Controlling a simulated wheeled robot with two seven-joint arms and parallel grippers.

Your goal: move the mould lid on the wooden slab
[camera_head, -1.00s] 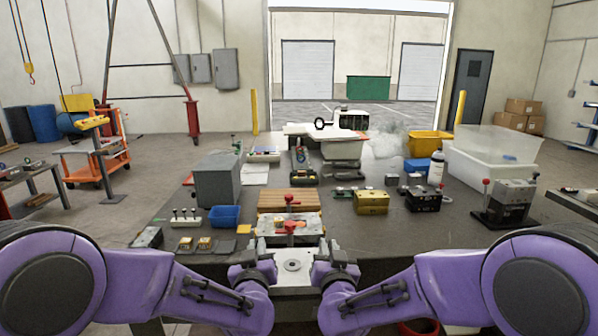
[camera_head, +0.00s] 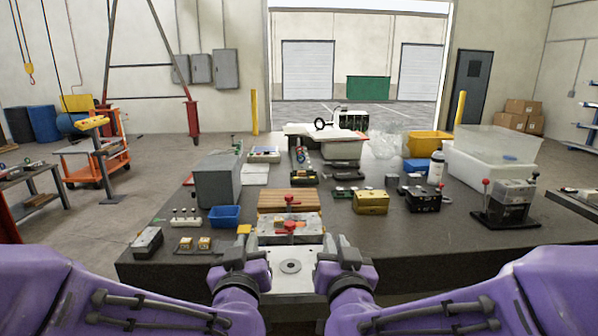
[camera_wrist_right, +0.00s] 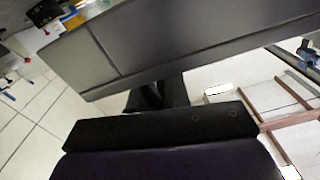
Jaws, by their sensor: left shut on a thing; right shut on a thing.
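The mould lid, a pale metal plate with a round ring (camera_head: 291,267), is at the bottom middle of the head view. My left gripper (camera_head: 239,247) is shut on its left side, and my right gripper (camera_head: 339,247) is shut on its right side. The fingertips' exact contact is hard to see. The wooden slab (camera_head: 288,201) lies on the table beyond the lid. A metal mould block with red handles (camera_head: 289,236) sits between the slab and the lid in the picture. The right wrist view does not clearly show the lid.
The dark table (camera_head: 400,240) has free room right of the mould block. A blue bin (camera_head: 224,216) and grey case (camera_head: 218,180) stand left of the slab. A brass block (camera_head: 371,202) and black block (camera_head: 423,200) stand right. A large clear tub (camera_head: 492,152) is farther right.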

